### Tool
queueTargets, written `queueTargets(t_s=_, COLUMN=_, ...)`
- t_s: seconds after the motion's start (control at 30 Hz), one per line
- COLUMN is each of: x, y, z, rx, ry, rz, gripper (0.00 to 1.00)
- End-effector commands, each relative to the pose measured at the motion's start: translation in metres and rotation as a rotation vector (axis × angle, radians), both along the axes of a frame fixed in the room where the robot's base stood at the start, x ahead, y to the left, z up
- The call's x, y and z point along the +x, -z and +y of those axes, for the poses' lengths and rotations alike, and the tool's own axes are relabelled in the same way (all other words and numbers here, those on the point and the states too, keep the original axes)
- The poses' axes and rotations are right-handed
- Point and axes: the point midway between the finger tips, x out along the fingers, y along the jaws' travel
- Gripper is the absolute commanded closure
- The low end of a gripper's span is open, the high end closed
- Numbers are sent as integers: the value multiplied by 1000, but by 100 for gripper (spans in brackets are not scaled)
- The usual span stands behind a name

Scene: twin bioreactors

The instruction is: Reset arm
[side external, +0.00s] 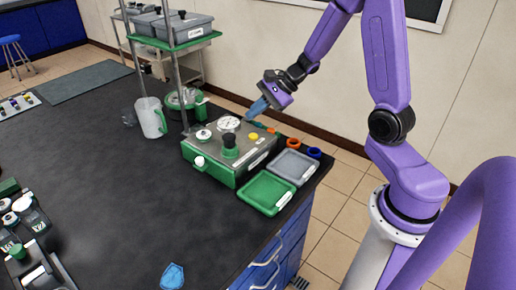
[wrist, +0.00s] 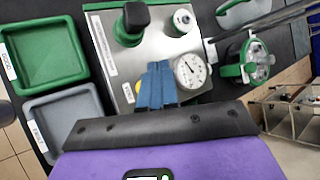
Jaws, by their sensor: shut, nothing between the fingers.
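My gripper (side external: 254,113) is shut and empty, with its blue fingers together. It hangs in the air above the back right part of a green and steel control box (side external: 219,172). In the wrist view the blue fingers (wrist: 157,68) point over the steel top of the box (wrist: 112,62), beside the round gauge (wrist: 190,71). The fingers partly cover the yellow button in the wrist view.
A green tray (side external: 265,193) and a grey tray (side external: 293,167) lie right of the box. An orange ring (side external: 293,142) and a blue ring (side external: 314,153) lie behind. A jug (side external: 151,117) and a rack (side external: 182,44) stand left. The black bench's middle is mostly clear.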

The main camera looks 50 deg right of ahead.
Motion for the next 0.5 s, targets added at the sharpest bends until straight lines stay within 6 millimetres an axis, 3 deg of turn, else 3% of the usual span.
queueTargets(t_s=0.17, x=-32, y=-12, z=56, rx=-63, ry=-315, rz=-35, gripper=100)
queueTargets(t_s=0.3, x=-75, y=-20, z=99, rx=-134, ry=-632, rz=-73, gripper=100)
queueTargets(t_s=0.5, x=-143, y=-27, z=134, rx=-249, ry=-1068, rz=-134, gripper=100)
